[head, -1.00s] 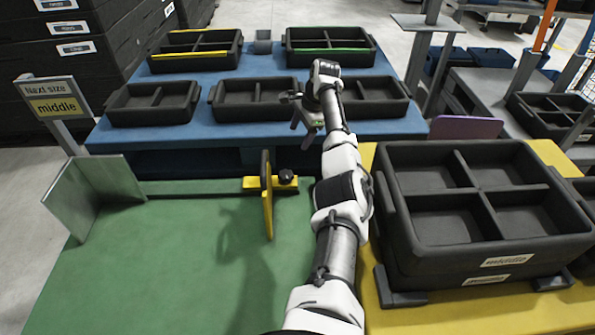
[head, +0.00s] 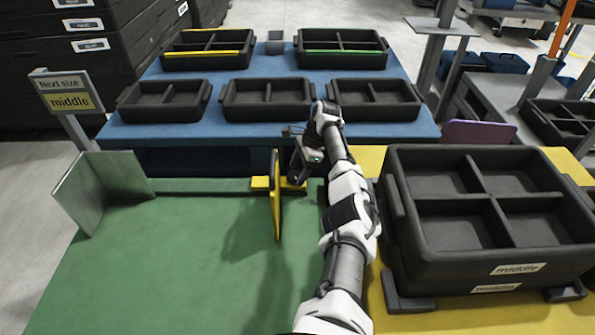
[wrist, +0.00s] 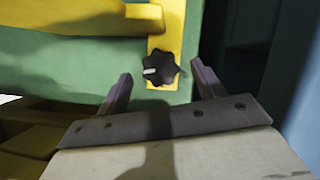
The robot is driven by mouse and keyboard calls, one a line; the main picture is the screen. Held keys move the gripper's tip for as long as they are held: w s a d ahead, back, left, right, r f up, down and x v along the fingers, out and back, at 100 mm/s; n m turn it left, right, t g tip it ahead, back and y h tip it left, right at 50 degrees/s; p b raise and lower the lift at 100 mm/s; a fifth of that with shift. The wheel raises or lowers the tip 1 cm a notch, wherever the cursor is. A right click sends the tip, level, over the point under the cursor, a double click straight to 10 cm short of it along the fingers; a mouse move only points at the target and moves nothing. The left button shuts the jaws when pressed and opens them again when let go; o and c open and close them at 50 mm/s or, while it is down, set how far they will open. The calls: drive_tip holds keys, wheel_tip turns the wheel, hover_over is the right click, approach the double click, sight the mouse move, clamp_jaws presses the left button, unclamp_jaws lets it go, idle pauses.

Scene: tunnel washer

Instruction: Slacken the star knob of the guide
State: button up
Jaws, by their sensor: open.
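The yellow guide (head: 276,205) stands upright on the green table near its far edge. Its black star knob (wrist: 160,70) shows in the wrist view on the yellow bracket (wrist: 168,35), with a white mark on its left side. In the head view my gripper hides the knob. My gripper (head: 301,176) is at the guide's right side, pointing down. In the wrist view my gripper (wrist: 162,84) is open, with one finger on each side of the knob. The fingertips appear close to the knob; I cannot tell whether they touch it.
A grey metal plate stop (head: 98,190) stands at the left of the green table (head: 170,270). A stacked black crate marked "middle" (head: 440,250) is close on the right. A blue table (head: 220,132) with several trays lies beyond. A sign (head: 68,92) reads "Next size middle".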

drive_tip(key=shift+a+f, duration=0.2)
drive_tip(key=shift+f, duration=0.25)
drive_tip(key=c, duration=1)
